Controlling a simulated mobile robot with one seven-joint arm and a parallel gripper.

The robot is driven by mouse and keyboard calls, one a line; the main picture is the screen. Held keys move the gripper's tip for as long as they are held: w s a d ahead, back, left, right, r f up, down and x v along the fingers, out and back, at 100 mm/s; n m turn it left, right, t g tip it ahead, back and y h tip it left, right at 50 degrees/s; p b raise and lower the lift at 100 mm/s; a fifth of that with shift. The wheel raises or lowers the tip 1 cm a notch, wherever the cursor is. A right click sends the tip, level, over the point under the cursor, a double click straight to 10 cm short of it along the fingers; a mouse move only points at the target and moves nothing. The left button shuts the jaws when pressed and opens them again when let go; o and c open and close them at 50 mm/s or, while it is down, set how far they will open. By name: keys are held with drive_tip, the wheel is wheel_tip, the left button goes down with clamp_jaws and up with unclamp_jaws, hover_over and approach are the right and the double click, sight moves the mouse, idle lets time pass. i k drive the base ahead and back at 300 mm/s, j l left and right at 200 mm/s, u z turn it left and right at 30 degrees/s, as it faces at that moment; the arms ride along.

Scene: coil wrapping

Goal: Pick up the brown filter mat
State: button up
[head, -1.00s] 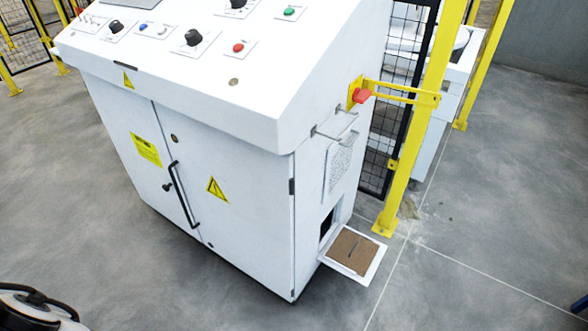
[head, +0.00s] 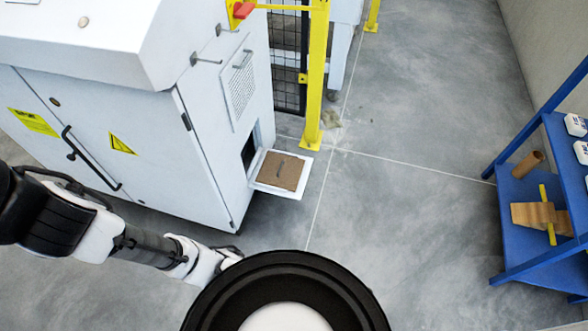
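The brown filter mat (head: 281,171) lies flat on a white fold-out flap (head: 262,186) low on the side of the white cabinet. A thin dark strip, like a handle, shows on top of the mat. A dark opening (head: 250,148) is in the cabinet wall beside the flap. My arm reaches in from the left, below and in front of the cabinet, well apart from the mat. My gripper is not visible; the arm's end runs out of sight near a large black round part at the bottom.
A yellow post (head: 316,80) with black mesh fencing stands behind the flap. A vented cover (head: 240,85) is on the cabinet side above it. A blue shelf (head: 515,190) at the right holds a cardboard tube (head: 527,164) and brown material (head: 537,214). The floor between is clear.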

sight(284, 172)
drive_tip(key=l+u, duration=0.25)
drive_tip(key=l, duration=1.15)
drive_tip(key=i+l+u, duration=0.1)
drive_tip(key=i+l, duration=0.4)
drive_tip(key=i, duration=1)
